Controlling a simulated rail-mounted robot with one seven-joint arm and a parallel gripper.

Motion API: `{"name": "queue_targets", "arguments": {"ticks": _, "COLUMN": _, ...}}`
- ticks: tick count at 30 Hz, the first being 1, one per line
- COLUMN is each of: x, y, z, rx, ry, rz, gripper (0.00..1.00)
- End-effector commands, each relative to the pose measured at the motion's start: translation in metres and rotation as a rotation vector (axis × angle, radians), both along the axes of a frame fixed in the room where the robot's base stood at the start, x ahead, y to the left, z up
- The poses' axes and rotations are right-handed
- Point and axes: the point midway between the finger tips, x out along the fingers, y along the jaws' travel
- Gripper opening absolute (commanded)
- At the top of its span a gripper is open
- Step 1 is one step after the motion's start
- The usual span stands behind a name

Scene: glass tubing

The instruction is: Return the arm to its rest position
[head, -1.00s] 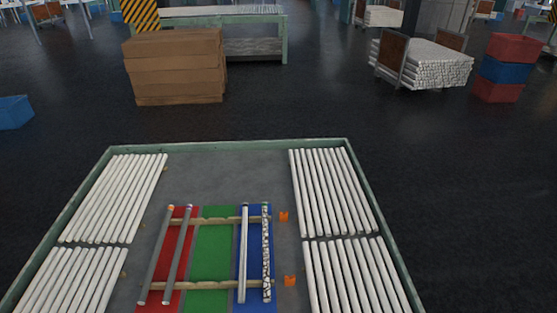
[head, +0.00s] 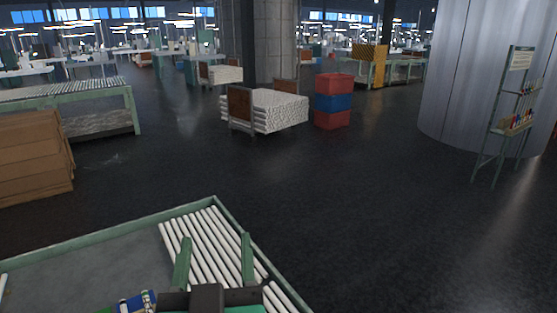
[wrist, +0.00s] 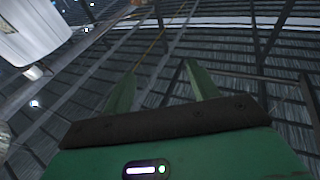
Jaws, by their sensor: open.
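My gripper (head: 214,262) is raised at the bottom of the head view, in front of the work table. Its two green fingers point up and stand apart, with nothing between them. In the wrist view the open fingers (wrist: 158,88) point toward the roof structure, and no tube is near them. The work table (head: 110,235) shows only its far right part. White glass tubes (head: 205,235) lie in a row on it, partly behind my gripper. A small part of the blue area with a patterned tube end (head: 148,300) shows at the bottom edge.
Cardboard boxes (head: 35,155) and a green bench (head: 130,110) stand at the left. A cart of white tubes (head: 275,112), stacked red and blue crates (head: 333,102) and a rack (head: 508,115) stand farther off. The dark floor (head: 400,220) at the right is clear.

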Motion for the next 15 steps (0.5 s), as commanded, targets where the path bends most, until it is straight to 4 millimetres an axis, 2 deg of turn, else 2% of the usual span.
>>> {"name": "queue_targets", "arguments": {"ticks": 1, "x": -0.018, "y": -0.029, "z": 0.035, "rx": 0.017, "ry": -0.092, "rz": -0.047, "gripper": 0.59}}
{"name": "queue_targets", "arguments": {"ticks": 3, "x": -0.049, "y": -0.064, "z": 0.078, "rx": 0.033, "ry": -0.22, "rz": -0.109, "gripper": 0.59}}
{"name": "queue_targets", "arguments": {"ticks": 5, "x": -0.083, "y": -0.092, "z": 0.112, "rx": 0.043, "ry": -0.334, "rz": -0.163, "gripper": 0.59}}
{"name": "queue_targets", "arguments": {"ticks": 6, "x": -0.107, "y": -0.109, "z": 0.133, "rx": 0.046, "ry": -0.411, "rz": -0.201, "gripper": 0.59}}
{"name": "queue_targets", "arguments": {"ticks": 7, "x": -0.105, "y": -0.106, "z": 0.172, "rx": 0.048, "ry": -0.405, "rz": -0.193, "gripper": 0.59}}
{"name": "queue_targets", "arguments": {"ticks": 9, "x": -0.101, "y": -0.103, "z": 0.216, "rx": 0.053, "ry": -0.392, "rz": -0.182, "gripper": 0.59}}
{"name": "queue_targets", "arguments": {"ticks": 12, "x": -0.101, "y": -0.102, "z": 0.259, "rx": 0.06, "ry": -0.387, "rz": -0.177, "gripper": 0.59}}
{"name": "queue_targets", "arguments": {"ticks": 15, "x": -0.1, "y": -0.101, "z": 0.287, "rx": 0.064, "ry": -0.384, "rz": -0.172, "gripper": 0.59}}
